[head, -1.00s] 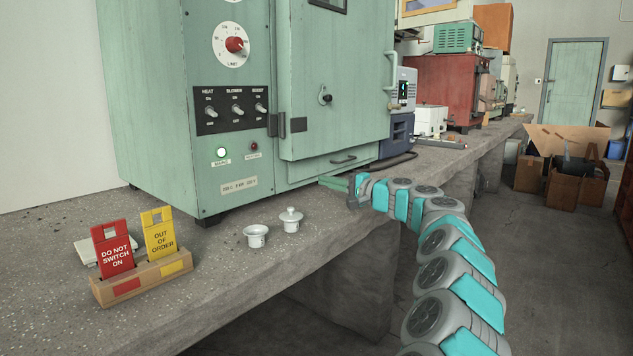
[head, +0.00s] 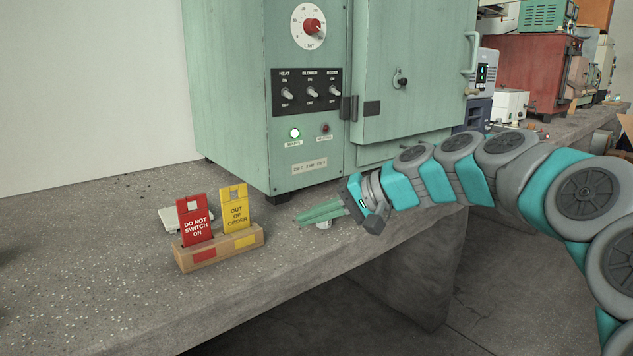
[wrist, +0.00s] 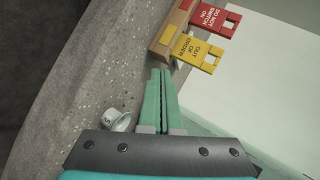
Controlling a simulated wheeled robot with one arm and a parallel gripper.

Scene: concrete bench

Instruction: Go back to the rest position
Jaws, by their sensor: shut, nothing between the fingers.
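My gripper (head: 318,213) is shut and empty, its green fingers together above the bench in front of the green oven (head: 235,110). In the wrist view the fingers (wrist: 160,90) point toward the tag holder. A small white cup (wrist: 117,120) shows beside the fingers in the wrist view. In the head view a bit of a white cup (head: 324,225) shows under the fingers, and the rest is hidden. The lidded white pot from the earlier view is not visible now.
A wooden holder (head: 190,260) carries a red tag (head: 195,220) and a yellow tag (head: 236,212) left of my gripper. The oven's door (head: 400,75) looks shut. The bench front (head: 110,290) is clear. A red cabinet (head: 535,75) stands farther back.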

